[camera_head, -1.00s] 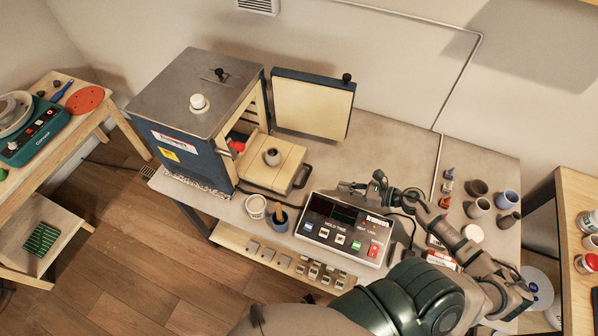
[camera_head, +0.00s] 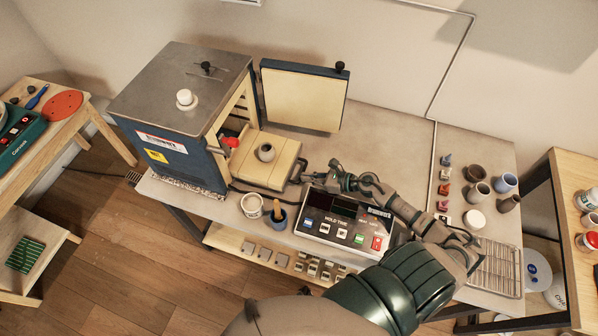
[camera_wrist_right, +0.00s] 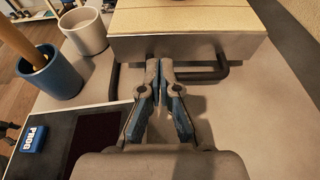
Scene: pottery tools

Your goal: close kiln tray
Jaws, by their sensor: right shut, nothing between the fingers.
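The kiln (camera_head: 170,160) is a blue box with a grey top, open on its right side. The cream kiln tray (camera_head: 262,176) sticks out of the opening with a small grey pot (camera_head: 266,153) on it. The tray's front face (camera_wrist_right: 195,46) and dark handle (camera_wrist_right: 232,72) fill the top of the right wrist view. My right gripper (camera_head: 306,178) is at the tray's handle end; its fingertips (camera_wrist_right: 160,64) are together and empty, overlapping the handle in the picture. Whether they touch it I cannot tell. My left gripper is not in view.
The kiln door (camera_head: 303,98) stands open behind the tray. A control box (camera_head: 343,224) lies under my right forearm. A white cup (camera_head: 252,206) and a blue cup with a wooden tool (camera_head: 276,219) stand in front of the tray. Several pots stand at the right.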

